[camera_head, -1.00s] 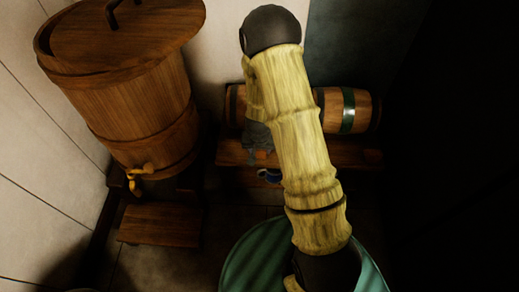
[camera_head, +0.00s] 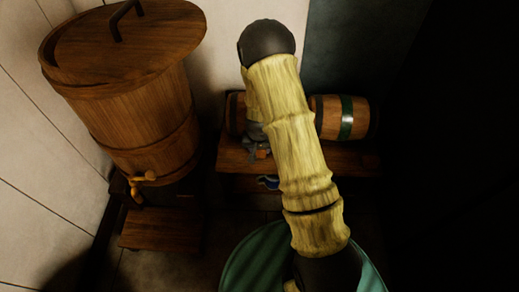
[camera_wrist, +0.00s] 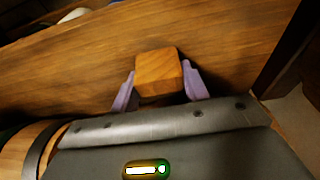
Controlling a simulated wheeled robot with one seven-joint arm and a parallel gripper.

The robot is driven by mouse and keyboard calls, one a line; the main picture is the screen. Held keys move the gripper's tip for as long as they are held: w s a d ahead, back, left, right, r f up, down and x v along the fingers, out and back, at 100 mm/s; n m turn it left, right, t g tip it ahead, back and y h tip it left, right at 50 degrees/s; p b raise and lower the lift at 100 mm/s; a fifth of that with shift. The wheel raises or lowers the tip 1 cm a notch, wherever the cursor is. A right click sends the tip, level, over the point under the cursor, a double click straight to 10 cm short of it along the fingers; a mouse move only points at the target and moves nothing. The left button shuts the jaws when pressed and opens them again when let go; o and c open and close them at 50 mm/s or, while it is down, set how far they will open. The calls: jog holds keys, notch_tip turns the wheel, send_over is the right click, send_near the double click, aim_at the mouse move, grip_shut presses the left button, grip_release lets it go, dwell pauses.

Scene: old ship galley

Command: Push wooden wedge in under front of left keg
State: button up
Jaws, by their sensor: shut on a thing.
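The left keg (camera_head: 236,113) lies on a low wooden bench (camera_head: 232,155), largely hidden behind my arm. My gripper (camera_head: 258,150) is at the bench, in front of this keg. In the wrist view my gripper (camera_wrist: 158,85) has its two pale purple fingers shut on the wooden wedge (camera_wrist: 158,75), a small light-brown block close over the bench plank. The wedge also shows as a small orange patch (camera_head: 262,154) in the head view. Whether it touches the plank or the keg, I cannot tell. Part of a hooped keg (camera_wrist: 25,150) shows at the lower left of the wrist view.
The right keg (camera_head: 342,117), with a green hoop, lies on the same bench. A large lidded wooden barrel (camera_head: 140,110) with a tap stands at the left, above a low wooden step (camera_head: 160,229). A small blue thing (camera_head: 268,182) is below the bench's front edge.

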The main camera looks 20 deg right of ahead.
jog(key=shift+w+d, duration=0.15)
jog(key=shift+w, duration=0.25)
jog(key=o, duration=0.9)
jog(key=shift+c, duration=0.8)
jog(key=shift+r, duration=0.1)
jog(key=s+p+v, duration=0.1)
jog(key=p+v, duration=0.6)
jog(key=v, duration=0.2)
jog(key=shift+s+a, duration=0.35)
jog(key=shift+s, duration=0.1)
